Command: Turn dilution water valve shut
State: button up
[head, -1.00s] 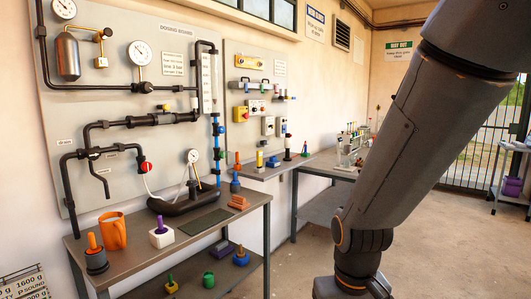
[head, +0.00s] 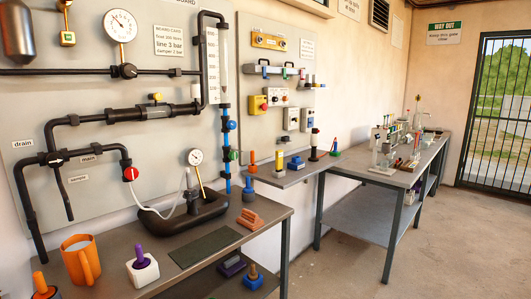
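The dosing board (head: 95,185) stands on the wall at the left, with black pipes and a gauge (head: 121,25). A blue pipe (head: 227,112) runs down its right side below a clear scaled tube (head: 224,60). A round blue knob (head: 231,126) and a green knob (head: 233,156) sit on the blue pipe. A red knob (head: 131,174) sits at the end of a lower black pipe, and a small yellow handle (head: 156,97) tops the middle black pipe. I read no dilution water label, so I cannot tell which is that valve, nor how it is turned. My gripper is out of view.
A bench (head: 285,211) below the board holds an orange mug (head: 77,262), a white block with a purple peg (head: 143,269), a black pump-like unit (head: 178,222) and orange blocks (head: 249,220). More benches (head: 399,177) run along the wall. The floor (head: 450,245) at right is clear.

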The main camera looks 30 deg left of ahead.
aim_at(233, 155)
jog(key=i, duration=0.6)
jog(key=u, duration=0.75)
jog(key=i, duration=0.65)
jog(key=u, duration=0.7)
